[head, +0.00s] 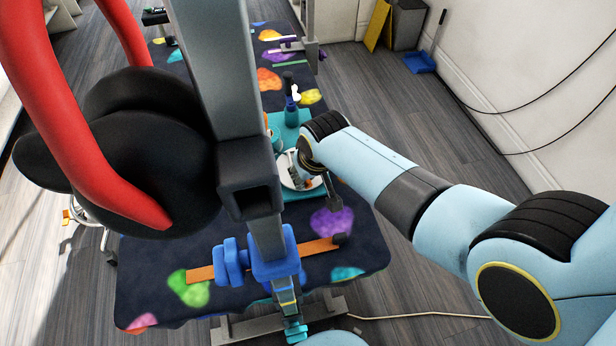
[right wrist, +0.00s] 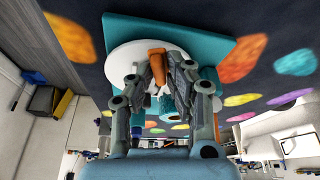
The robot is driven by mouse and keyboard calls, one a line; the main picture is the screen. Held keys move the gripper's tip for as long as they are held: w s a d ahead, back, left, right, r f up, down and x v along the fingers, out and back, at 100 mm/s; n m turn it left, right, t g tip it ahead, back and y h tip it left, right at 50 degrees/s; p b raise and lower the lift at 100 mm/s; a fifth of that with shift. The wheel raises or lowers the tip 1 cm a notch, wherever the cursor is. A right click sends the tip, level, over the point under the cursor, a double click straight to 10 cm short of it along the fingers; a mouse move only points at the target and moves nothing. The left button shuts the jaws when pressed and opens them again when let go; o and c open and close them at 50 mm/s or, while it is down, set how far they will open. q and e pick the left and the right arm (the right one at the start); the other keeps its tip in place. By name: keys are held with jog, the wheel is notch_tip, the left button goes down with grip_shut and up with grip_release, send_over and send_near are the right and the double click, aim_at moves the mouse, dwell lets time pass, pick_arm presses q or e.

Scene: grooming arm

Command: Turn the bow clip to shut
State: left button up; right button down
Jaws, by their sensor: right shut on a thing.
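My right gripper (right wrist: 158,82) points down at a white round dish (right wrist: 124,57), which also shows in the head view (head: 288,181). In the right wrist view its fingers are closed around an orange piece (right wrist: 157,62) over the dish. I cannot tell whether this piece is the bow clip or its lever. In the head view the right gripper (head: 308,180) is over the dish; its wrist hides much of the fingers and what they hold. My left gripper is not in view.
The dish lies on a teal mat (right wrist: 215,47) on the dark spotted table (head: 150,295). A bottle (head: 290,110) stands behind. A large black form with red tubes (head: 90,165) fills the left.

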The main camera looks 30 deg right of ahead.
jog(key=shift+r+m, duration=0.1)
jog(key=shift+m, duration=0.4)
jog(key=shift+d+m+h, duration=0.1)
jog(key=shift+m+h, duration=0.4)
jog(key=shift+m, duration=0.4)
jog(key=c, duration=1.2)
grip_release()
jog(key=shift+m, duration=0.3)
jog(key=shift+c, duration=0.2)
